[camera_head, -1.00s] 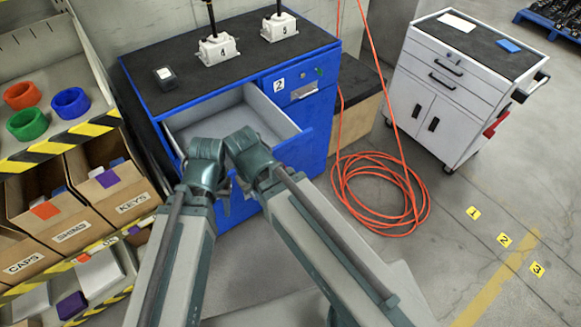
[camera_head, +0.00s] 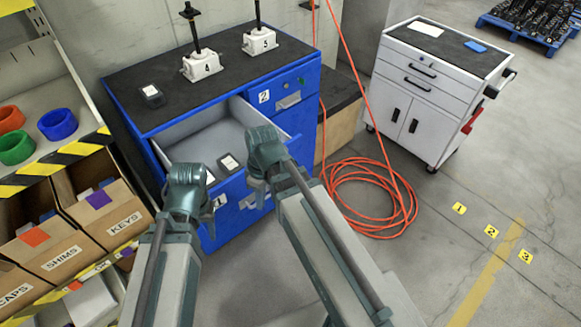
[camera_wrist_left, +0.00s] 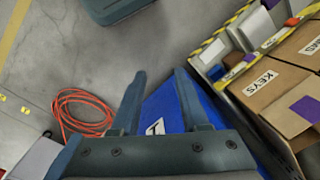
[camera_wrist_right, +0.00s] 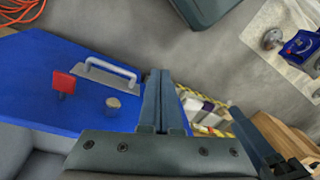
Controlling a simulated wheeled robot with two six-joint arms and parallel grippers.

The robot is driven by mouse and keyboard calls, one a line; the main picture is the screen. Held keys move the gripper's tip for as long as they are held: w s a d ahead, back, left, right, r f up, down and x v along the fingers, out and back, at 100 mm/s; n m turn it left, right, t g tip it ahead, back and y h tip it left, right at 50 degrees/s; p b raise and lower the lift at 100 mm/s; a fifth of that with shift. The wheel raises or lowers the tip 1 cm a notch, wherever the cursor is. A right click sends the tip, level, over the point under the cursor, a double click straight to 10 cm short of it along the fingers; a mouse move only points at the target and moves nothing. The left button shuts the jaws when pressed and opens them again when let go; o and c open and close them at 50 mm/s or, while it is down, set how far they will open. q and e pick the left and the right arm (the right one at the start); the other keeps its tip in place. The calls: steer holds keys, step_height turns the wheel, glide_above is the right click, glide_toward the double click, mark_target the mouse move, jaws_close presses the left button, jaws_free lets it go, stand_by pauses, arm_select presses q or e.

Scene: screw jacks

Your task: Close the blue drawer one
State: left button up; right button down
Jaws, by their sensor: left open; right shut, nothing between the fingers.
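Drawer one (camera_head: 240,188) of the blue cabinet (camera_head: 130,110) is pulled out, its grey interior (camera_head: 205,140) showing; small dark boxes lie inside near its front. Its front has a "1" label, which also shows in the left wrist view (camera_wrist_left: 155,128). My left gripper (camera_head: 210,228) is open in front of the left part of the drawer front, by the label; contact is unclear. My right gripper (camera_head: 258,198) is shut and empty, near the right part of the front. The right wrist view shows a blue panel with a pale handle (camera_wrist_right: 105,75), red tag (camera_wrist_right: 63,84) and round metal knob (camera_wrist_right: 112,103).
Drawer two (camera_head: 290,97) is shut. Screw jacks marked 4 (camera_head: 200,66) and 5 (camera_head: 258,41) stand on the cabinet top. A parts rack (camera_head: 50,165) stands close on the left. An orange hose coil (camera_head: 370,195) lies right, before a white cabinet (camera_head: 435,95).

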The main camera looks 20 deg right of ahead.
steer(key=w+d+r+n+t+y+b, duration=0.15)
steer(key=w+d+n+y, duration=0.35)
steer(key=d, duration=0.6)
steer(key=w+d+n+t+b, duration=0.1)
steer(key=w+d+n+t, duration=0.15)
steer(key=d+n, duration=0.6)
steer(key=w+a+f+m+b, duration=0.1)
steer(key=w+a+f+b, duration=0.4)
steer(key=f+b, duration=0.3)
steer(key=shift+w, duration=0.8)
steer(key=shift+f, duration=0.1)
steer(key=shift+t, duration=0.3)
steer(key=w+a, duration=0.3)
steer(key=w, duration=0.7)
steer(key=w+a, duration=0.4)
steer(key=w, duration=0.6)
steer(key=w+a, duration=0.4)
steer(key=w, duration=0.6)
steer(key=shift+w, duration=0.45)
steer(key=shift+w+a+m, duration=0.1)
steer(key=shift+m, duration=0.15)
